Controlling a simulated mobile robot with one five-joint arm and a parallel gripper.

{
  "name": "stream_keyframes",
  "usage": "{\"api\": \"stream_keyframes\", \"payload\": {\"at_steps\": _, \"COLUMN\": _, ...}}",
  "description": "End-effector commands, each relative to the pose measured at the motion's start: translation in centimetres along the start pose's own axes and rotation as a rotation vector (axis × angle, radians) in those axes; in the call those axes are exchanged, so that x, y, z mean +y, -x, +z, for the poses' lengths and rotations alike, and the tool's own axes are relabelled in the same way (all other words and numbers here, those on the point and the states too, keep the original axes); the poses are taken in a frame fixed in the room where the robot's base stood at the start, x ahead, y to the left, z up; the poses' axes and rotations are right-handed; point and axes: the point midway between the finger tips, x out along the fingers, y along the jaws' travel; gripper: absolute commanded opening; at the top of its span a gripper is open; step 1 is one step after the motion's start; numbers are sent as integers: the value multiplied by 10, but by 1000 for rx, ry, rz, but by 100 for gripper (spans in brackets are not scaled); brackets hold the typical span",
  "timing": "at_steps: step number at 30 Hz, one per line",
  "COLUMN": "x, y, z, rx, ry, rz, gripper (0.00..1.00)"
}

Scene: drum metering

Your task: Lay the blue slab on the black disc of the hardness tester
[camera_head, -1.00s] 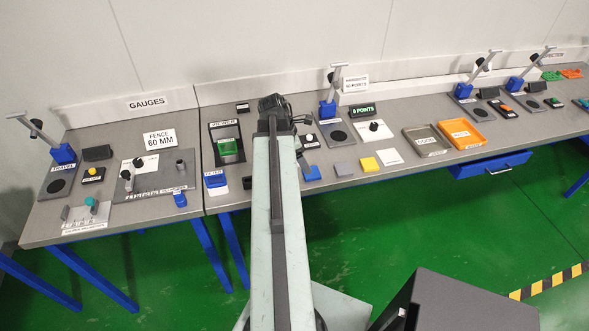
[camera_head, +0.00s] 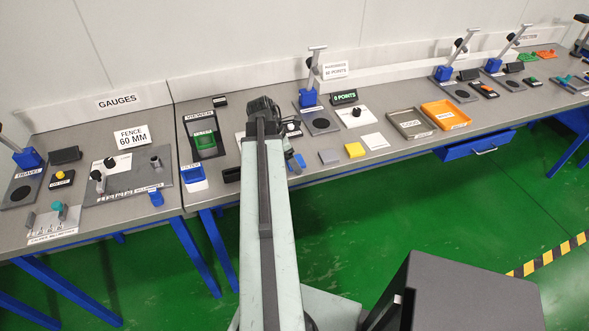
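The blue slab (camera_head: 296,163) lies near the front edge of the bench, just right of my arm, and is partly hidden by it. The black disc (camera_head: 320,124) is on the dark base of the hardness tester (camera_head: 309,98), behind the slabs, with a blue block and a tilted grey lever above it. My gripper (camera_head: 299,159) points down at the end of my arm, over or right beside the blue slab. Its fingers are too small and covered to tell whether they are open, or touching the slab.
Right of the blue slab lie a grey slab (camera_head: 329,156), a yellow slab (camera_head: 355,150) and a white slab (camera_head: 374,141). A white plate with a black knob (camera_head: 356,112) and a display reading 0 points (camera_head: 344,97) stand near the tester. A grey tray (camera_head: 411,122) and an orange tray (camera_head: 445,115) are farther right.

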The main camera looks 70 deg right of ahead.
Motion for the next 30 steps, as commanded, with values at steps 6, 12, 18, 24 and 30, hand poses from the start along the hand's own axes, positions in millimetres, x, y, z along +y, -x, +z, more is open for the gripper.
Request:
{"api": "stream_keyframes", "payload": {"at_steps": 6, "x": 0, "y": 2, "z": 0, "rx": 1, "ry": 0, "rz": 0, "gripper": 61}}
{"api": "stream_keyframes", "payload": {"at_steps": 12, "x": 0, "y": 2, "z": 0, "rx": 1, "ry": 1, "rz": 0, "gripper": 7}}
{"api": "stream_keyframes", "payload": {"at_steps": 18, "x": 0, "y": 3, "z": 0, "rx": 1, "ry": 1, "rz": 0, "gripper": 7}}
{"api": "stream_keyframes", "payload": {"at_steps": 24, "x": 0, "y": 20, "z": 7, "rx": 1, "ry": 1, "rz": 0, "gripper": 7}}
{"api": "stream_keyframes", "payload": {"at_steps": 30, "x": 0, "y": 57, "z": 22, "rx": 1, "ry": 2, "rz": 1, "gripper": 7}}
